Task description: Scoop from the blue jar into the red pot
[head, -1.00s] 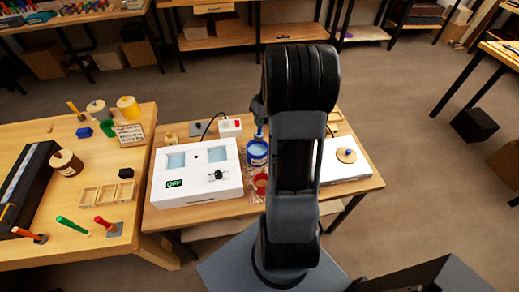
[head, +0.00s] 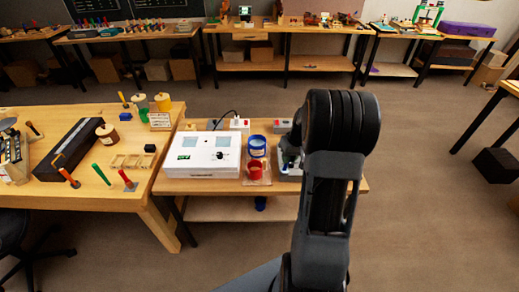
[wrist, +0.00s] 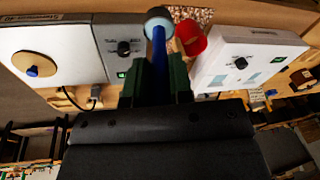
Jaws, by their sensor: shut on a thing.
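The blue jar (head: 257,146) stands upright on the small bench in the head view. The red pot (head: 256,170) stands just in front of it on a patterned mat; it also shows at the top of the wrist view (wrist: 191,39). My gripper (wrist: 157,80) is shut on a blue-handled scoop (wrist: 159,48), whose round, pale, dark-rimmed end lies beside the red pot in the wrist picture. Its contents are unclear. In the head view my arm hides most of the gripper, which is right of the jar and pot. I cannot make out the jar in the wrist view.
A white box with a knob (head: 202,155) stands left of the jar and pot. In the wrist view another white device (wrist: 58,55) is on the other side. The wooden table (head: 100,192) at left holds tools, small jars and a dark case.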

